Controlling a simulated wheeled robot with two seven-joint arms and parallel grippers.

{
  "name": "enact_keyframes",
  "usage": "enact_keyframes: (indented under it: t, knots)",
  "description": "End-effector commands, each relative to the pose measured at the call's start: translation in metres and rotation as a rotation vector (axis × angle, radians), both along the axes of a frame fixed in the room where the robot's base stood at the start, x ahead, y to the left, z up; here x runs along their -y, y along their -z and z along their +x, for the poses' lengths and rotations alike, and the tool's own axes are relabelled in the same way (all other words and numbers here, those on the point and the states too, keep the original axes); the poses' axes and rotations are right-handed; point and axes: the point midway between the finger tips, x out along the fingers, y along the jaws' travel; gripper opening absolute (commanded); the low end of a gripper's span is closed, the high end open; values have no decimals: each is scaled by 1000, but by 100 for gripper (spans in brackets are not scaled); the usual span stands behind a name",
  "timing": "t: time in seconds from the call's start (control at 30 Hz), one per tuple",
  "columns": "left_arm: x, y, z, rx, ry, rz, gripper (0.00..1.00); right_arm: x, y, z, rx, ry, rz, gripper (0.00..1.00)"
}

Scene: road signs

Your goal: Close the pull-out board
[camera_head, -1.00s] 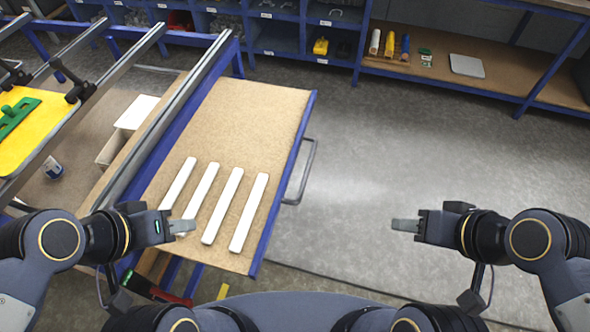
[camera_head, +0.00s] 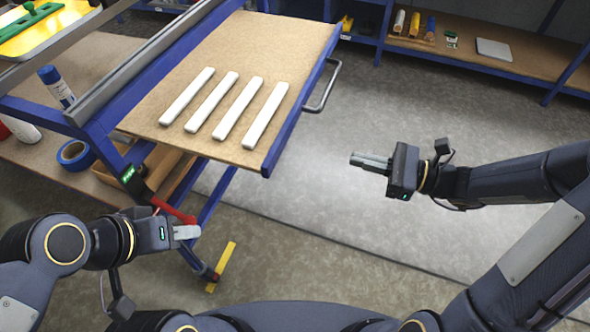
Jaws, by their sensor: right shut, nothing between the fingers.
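The pull-out board (camera_head: 200,85) is a brown board with a blue rim, extended to the right from under the blue-framed workbench (camera_head: 150,85). A grey bar handle (camera_head: 328,88) is on its right edge. Several white bars (camera_head: 240,105) lie side by side on the board. My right gripper (camera_head: 355,159) is shut and empty, to the right of and nearer than the handle, pointing left and apart from it. My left gripper (camera_head: 197,232) is low at the left, below the board's near edge and touching nothing. Its fingers look close together, but I cannot tell whether they are shut.
A blue tape roll (camera_head: 75,155) and a blue bottle (camera_head: 57,86) are at the left under the bench. A yellow foot bar (camera_head: 222,266) is on the floor near my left gripper. A shelf (camera_head: 470,65) stands at the back. The grey floor right of the board is clear.

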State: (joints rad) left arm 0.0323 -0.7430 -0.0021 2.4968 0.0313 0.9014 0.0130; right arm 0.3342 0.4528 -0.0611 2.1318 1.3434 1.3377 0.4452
Motion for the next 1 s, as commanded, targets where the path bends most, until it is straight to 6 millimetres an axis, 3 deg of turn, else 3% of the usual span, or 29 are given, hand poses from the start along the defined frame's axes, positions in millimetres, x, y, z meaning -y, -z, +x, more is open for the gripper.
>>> enact_keyframes:
  t: [0.17, 0.7, 1.0]
  knots:
    - [0, 2, 0, 0, 0, 0, 36, -10, 3, 7, -17, 12, 20, 0]
    - [0, 14, 0, 0, 0, 0, 36, -111, 4, 39, -14, 8, 16, 0]
    - [0, 16, 0, 0, 0, 0, 36, -132, 3, 46, -15, 11, 16, 0]
